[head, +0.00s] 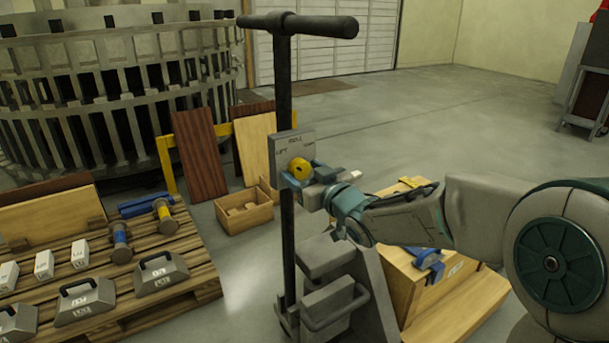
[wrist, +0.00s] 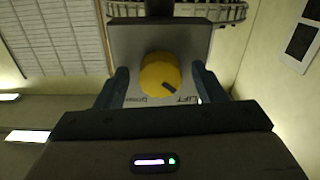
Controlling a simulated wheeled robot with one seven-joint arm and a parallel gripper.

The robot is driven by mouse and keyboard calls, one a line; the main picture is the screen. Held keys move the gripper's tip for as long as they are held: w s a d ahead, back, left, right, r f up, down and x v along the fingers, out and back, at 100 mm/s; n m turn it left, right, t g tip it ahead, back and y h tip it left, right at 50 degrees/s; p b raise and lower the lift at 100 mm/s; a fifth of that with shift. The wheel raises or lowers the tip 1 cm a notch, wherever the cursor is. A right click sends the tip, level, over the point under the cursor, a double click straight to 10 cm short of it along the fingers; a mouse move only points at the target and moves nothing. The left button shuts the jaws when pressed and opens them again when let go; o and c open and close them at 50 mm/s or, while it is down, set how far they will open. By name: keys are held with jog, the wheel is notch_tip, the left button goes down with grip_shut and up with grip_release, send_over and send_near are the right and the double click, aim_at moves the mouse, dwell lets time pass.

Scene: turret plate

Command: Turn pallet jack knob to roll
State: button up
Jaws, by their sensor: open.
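The pallet jack's black T-handle (head: 283,75) stands upright in the head view. A grey plate (head: 283,147) on its shaft reads ROLL at the top and LIFT at the left. The round yellow knob (head: 299,168) sits on this plate. In the wrist view, the knob (wrist: 158,74) is centred between the fingers, and its dark mark points to the lower right, towards the LIFT lettering. A second label at the lower left is hard to read. My gripper (wrist: 160,80) is open, one finger on each side of the knob, with gaps visible.
A pallet (head: 205,285) with weights and blocks lies at the left. A wooden crate (head: 243,211) stands behind the jack. A wooden box (head: 420,280) sits below my arm. Boards (head: 199,155) lean near the large slatted ring (head: 125,60).

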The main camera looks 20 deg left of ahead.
jog(key=c, duration=1)
jog(key=shift+r+m+p, duration=0.15)
jog(key=shift+m+p, duration=0.45)
jog(key=shift+p, duration=0.1)
jog(key=m+p, duration=0.3)
jog(key=m, duration=0.1)
jog(key=shift+m+p, duration=1.45)
jog(key=shift+m, duration=0.85)
